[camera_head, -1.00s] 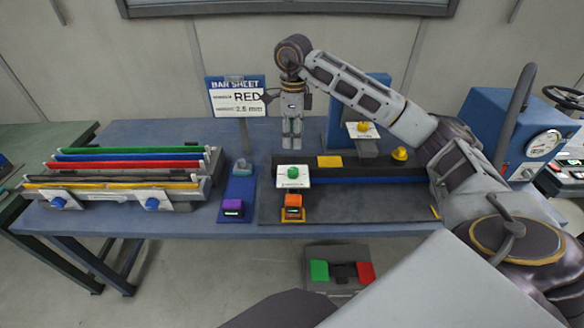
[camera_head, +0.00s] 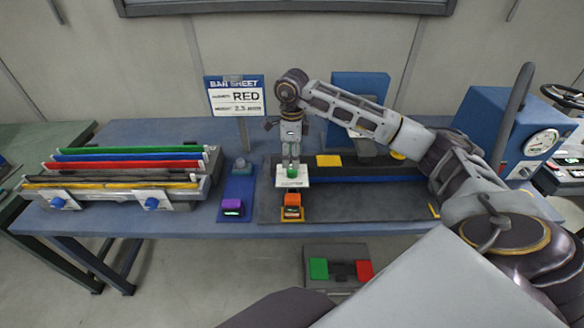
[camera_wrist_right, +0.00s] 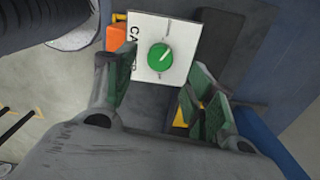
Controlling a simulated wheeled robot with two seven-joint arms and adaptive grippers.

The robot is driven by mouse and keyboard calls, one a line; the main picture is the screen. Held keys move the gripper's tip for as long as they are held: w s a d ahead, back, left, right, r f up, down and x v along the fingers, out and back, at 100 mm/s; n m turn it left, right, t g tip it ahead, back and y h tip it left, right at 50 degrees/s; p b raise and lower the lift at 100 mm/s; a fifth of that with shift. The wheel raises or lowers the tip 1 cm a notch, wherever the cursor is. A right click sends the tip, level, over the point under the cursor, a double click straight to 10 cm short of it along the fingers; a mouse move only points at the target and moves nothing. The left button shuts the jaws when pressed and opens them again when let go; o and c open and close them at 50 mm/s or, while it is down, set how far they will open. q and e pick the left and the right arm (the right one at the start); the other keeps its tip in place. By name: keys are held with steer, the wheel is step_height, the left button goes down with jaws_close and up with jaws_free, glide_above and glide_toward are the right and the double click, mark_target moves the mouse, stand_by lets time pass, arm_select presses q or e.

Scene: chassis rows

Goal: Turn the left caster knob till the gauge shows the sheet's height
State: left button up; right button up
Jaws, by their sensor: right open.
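The green knob (camera_head: 292,172) sits on a white plate (camera_head: 308,181) at the left end of the dark bed. The wrist view shows the green knob (camera_wrist_right: 160,56) with a white pointer line, on the plate (camera_wrist_right: 142,28) marked "CASTER". My right gripper (camera_head: 291,161) points down just above the knob; its open fingers (camera_wrist_right: 160,92) stand apart, and I cannot tell if they touch it. The orange gauge (camera_head: 292,200) is in front of the plate; its display is too small to read. The bar sheet (camera_head: 235,96) says RED, with a height of seemingly 2.5 mm. My left gripper is out of view.
A rack of coloured bars (camera_head: 130,170) is at the left. A blue stand with a purple display (camera_head: 232,208) is left of the bed. A blue machine with a dial (camera_head: 500,130) stands right. My right arm hides part of the back.

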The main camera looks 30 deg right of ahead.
mark_target(292, 172)
steer(key=shift+f, duration=2.95)
steer(key=shift+c, duration=0.4)
steer(key=c, duration=1)
